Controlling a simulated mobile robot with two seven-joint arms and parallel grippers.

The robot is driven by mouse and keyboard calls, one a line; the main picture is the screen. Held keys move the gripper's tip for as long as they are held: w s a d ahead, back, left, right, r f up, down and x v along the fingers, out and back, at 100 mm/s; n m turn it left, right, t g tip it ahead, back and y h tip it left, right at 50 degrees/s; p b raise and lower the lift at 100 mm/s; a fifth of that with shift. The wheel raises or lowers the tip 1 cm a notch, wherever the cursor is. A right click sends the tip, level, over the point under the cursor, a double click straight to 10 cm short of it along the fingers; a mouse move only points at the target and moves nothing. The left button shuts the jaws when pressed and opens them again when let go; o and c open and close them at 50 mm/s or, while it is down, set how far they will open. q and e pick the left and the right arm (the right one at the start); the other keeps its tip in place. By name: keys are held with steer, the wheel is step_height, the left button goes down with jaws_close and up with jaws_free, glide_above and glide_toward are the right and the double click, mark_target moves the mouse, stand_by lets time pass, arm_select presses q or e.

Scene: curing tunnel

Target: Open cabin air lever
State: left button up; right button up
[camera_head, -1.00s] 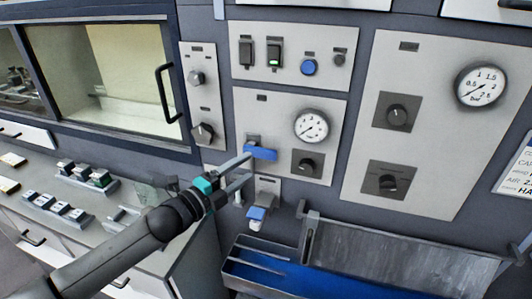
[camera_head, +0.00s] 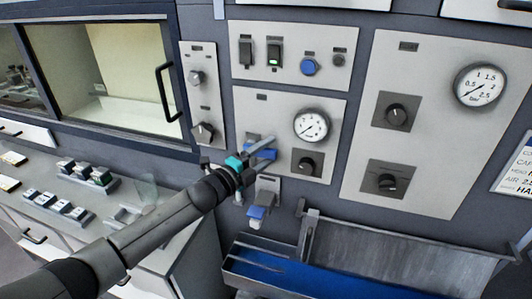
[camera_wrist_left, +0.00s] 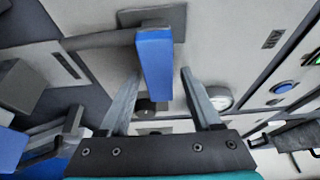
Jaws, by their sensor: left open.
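A lever with a blue handle (camera_head: 267,155) is on the panel left of a round gauge (camera_head: 311,127). My left gripper (camera_head: 268,147) is at this lever and partly covers it. In the left wrist view the blue handle (camera_wrist_left: 154,62) lies between the two open fingers (camera_wrist_left: 161,78), with a gap visible on each side. A second blue-handled lever (camera_head: 256,212) is on a small plate below. I cannot read which label belongs to which lever. My right gripper is not in view.
A black knob (camera_head: 307,163) sits under the gauge. A metal trough with a blue bottom (camera_head: 310,279) juts out below. A side counter (camera_head: 100,231) with small blocks is at left, under a window with a black handle (camera_head: 167,94).

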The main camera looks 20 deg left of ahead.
arm_select(q)
jaws_close()
stand_by(0.4)
stand_by(0.9)
